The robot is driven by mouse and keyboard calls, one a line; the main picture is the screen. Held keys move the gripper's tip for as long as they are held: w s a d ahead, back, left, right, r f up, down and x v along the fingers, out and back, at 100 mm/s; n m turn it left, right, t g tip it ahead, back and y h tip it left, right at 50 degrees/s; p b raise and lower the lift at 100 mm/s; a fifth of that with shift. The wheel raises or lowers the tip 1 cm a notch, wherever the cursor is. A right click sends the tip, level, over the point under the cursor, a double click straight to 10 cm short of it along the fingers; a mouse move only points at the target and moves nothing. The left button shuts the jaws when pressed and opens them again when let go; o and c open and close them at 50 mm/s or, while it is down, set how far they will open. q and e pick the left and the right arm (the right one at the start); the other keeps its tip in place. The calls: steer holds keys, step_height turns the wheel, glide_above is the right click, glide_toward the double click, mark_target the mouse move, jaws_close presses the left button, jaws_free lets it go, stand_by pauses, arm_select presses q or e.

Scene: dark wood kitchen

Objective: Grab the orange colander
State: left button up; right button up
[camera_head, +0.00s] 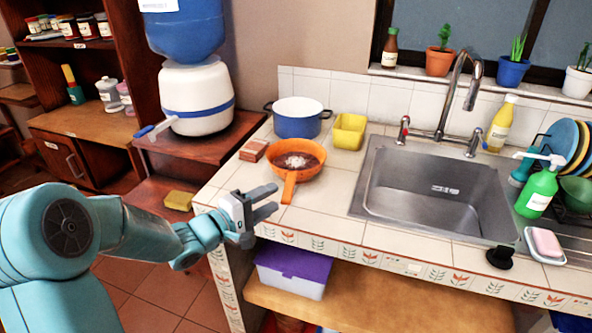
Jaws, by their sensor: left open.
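The orange colander (312,171) sits on the white tiled counter, left of the sink. Its orange handle (289,187) points toward the counter's front edge. Something white and brown shows inside the bowl. My left gripper (272,202) is at the counter's front left edge, just left of the handle's end. Its fingers are apart and point right, with nothing seen between them. Whether a finger touches the handle cannot be told. My right gripper is not in the picture.
A blue pot (297,124) and a yellow container (349,131) stand behind the colander. A small brown box (254,150) lies to its left. The metal sink (432,190) is to the right. A purple-lidded box (293,264) sits on the shelf below.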

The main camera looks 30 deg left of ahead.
mark_target(289, 185)
arm_select(q)
steer(key=x, duration=0.7)
steer(key=shift+w+a+f, duration=0.1)
jaws_close()
